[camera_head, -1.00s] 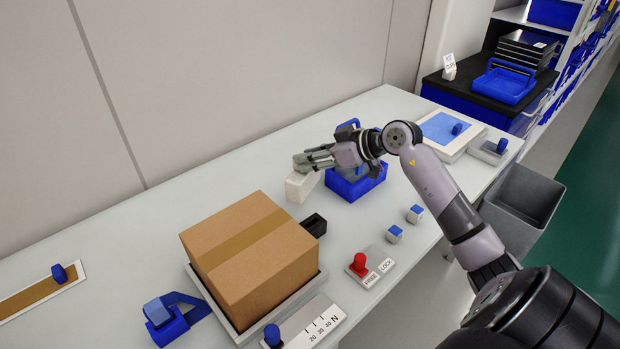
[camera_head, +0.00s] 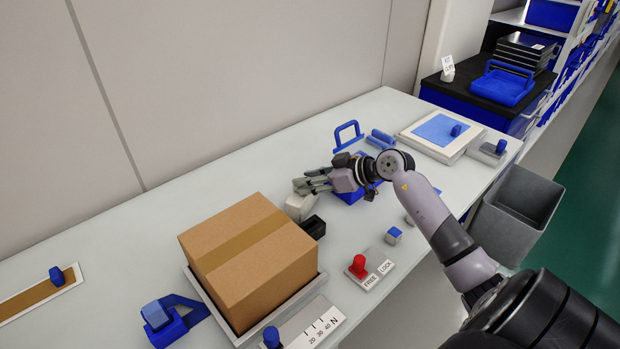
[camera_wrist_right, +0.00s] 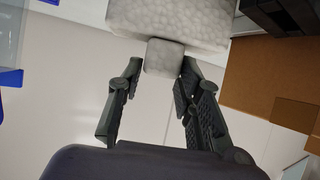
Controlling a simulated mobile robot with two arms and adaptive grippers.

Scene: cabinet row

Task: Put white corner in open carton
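The white corner (camera_head: 298,207) is a pale block just behind the carton, close to a black block. In the right wrist view the white corner (camera_wrist_right: 165,20) is speckled, with a small knob towards me. My right gripper (camera_head: 303,185) is at the white corner; its fingertips (camera_wrist_right: 163,70) are drawn in on both sides of the knob. I cannot tell how far the corner is off the table. The brown carton (camera_head: 250,255) sits in a grey tray; its taped top looks closed. My left gripper is out of view.
A black block (camera_head: 314,227) is at the carton's back right. A blue bin, partly hidden by my arm, and a blue handle (camera_head: 348,135) lie beyond. A red knob (camera_head: 358,265) and blue-topped cube (camera_head: 393,236) are at the front. The table left of the carton has free room.

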